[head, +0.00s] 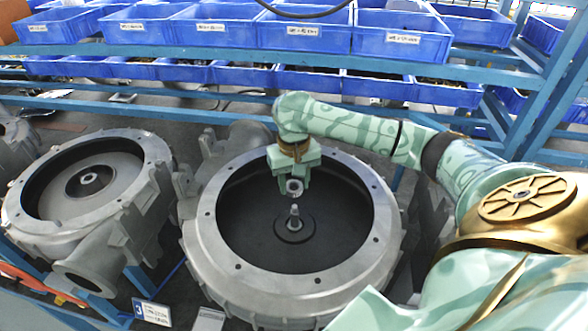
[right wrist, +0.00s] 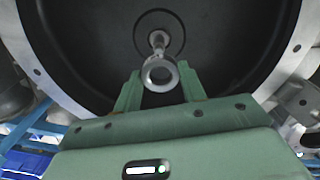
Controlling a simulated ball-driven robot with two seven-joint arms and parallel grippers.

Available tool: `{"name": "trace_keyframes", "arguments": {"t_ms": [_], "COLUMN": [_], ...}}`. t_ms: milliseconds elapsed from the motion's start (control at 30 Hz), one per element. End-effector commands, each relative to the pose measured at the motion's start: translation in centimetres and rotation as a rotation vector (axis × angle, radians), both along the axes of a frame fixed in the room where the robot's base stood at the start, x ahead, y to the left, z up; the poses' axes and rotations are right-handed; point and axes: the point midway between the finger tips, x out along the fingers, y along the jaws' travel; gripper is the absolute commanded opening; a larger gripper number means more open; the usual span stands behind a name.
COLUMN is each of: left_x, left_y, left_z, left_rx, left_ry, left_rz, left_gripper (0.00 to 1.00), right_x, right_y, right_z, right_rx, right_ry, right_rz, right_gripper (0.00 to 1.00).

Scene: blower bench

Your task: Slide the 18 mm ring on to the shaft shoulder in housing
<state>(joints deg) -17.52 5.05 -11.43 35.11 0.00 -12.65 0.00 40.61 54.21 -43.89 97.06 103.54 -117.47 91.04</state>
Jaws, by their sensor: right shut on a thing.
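The grey blower housing (head: 205,245) stands open in the middle of the head view, with a dark round cavity. A short metal shaft (head: 295,218) rises from a round hub at the cavity floor; it also shows in the right wrist view (right wrist: 158,40). My right gripper (head: 294,190) is shut on the metal ring (right wrist: 160,74), which also shows in the head view (head: 294,186). The ring appears above the shaft tip and apart from it in the head view. In the right wrist view the shaft shows just beyond the ring's upper edge. My left gripper is out of view.
A second grey housing (head: 22,205) stands at the left, with a pipe flange (head: 85,280) towards the front. Blue bins (head: 225,32) fill the shelf behind, on blue rails (head: 250,90). A label card (head: 152,312) is at the front left. The cavity's bolted rim surrounds the gripper.

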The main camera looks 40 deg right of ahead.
Motion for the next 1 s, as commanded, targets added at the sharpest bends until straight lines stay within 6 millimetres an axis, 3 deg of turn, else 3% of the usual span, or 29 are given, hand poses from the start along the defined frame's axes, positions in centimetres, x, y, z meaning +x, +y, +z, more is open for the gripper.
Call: {"name": "trace_keyframes", "arguments": {"t_ms": [167, 500, 1000], "left_x": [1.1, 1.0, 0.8], "left_y": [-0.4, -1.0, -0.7], "left_z": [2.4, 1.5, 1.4], "left_rx": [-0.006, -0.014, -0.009], "left_ry": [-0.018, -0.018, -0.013], "left_rz": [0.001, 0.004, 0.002], "left_gripper": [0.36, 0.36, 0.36], "right_x": [-0.1, -0.1, -0.1], "right_y": [0.0, 0.0, 0.0], "right_z": [0.6, -3.7, -4.9], "right_rx": [-0.001, -0.001, 0.0], "right_ry": [0.001, 0.001, -0.001], "right_rz": [-0.001, -0.001, 0.0], "right_gripper": [0.17, 0.17, 0.17]}}
